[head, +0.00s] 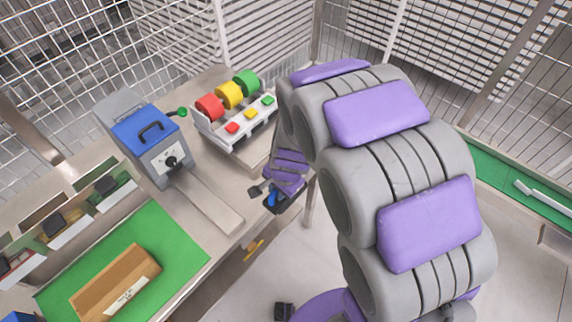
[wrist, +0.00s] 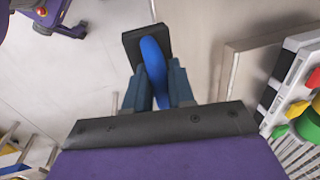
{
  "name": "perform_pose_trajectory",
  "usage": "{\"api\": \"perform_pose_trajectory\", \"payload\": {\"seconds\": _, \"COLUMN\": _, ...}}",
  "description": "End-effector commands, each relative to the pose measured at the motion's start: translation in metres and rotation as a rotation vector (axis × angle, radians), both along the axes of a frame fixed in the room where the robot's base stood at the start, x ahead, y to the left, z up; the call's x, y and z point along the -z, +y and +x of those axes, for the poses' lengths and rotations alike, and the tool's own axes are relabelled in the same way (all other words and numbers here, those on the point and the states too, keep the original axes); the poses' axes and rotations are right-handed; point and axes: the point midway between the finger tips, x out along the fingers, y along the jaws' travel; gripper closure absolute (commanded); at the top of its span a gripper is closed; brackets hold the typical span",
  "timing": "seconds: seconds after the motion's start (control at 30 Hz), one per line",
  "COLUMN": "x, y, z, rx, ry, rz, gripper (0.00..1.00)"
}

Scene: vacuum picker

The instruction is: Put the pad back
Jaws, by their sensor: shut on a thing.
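My gripper (wrist: 157,84) is shut on a blue curved piece with a dark square plate at its far end, which I take to be the pad (wrist: 153,60). In the head view my gripper (head: 271,193) hangs beside the right edge of the bench, over the floor, and a bit of blue shows at it. The fingers hide part of the held piece. In the head view a rack (head: 68,232) at the left of the bench holds several dark blocks, one of them a black block (head: 54,225).
The metal bench (head: 215,175) carries a blue-topped grey box (head: 150,140) with a dial, a white stand (head: 240,130) with red, yellow and green parts, and a green mat (head: 165,235) with a wooden block (head: 115,285). Mesh fencing surrounds the cell.

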Motion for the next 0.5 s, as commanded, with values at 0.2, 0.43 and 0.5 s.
{"api": "perform_pose_trajectory", "payload": {"seconds": 0.2, "x": 0.006, "y": -0.007, "z": 0.046, "rx": 0.006, "ry": -0.003, "rz": 0.001, "gripper": 1.00}}
{"api": "perform_pose_trajectory", "payload": {"seconds": 0.43, "x": 0.011, "y": -0.008, "z": 0.094, "rx": 0.002, "ry": -0.003, "rz": -0.002, "gripper": 1.00}}
{"api": "perform_pose_trajectory", "payload": {"seconds": 0.5, "x": 0.013, "y": -0.010, "z": 0.107, "rx": 0.002, "ry": 0.000, "rz": -0.003, "gripper": 1.00}}
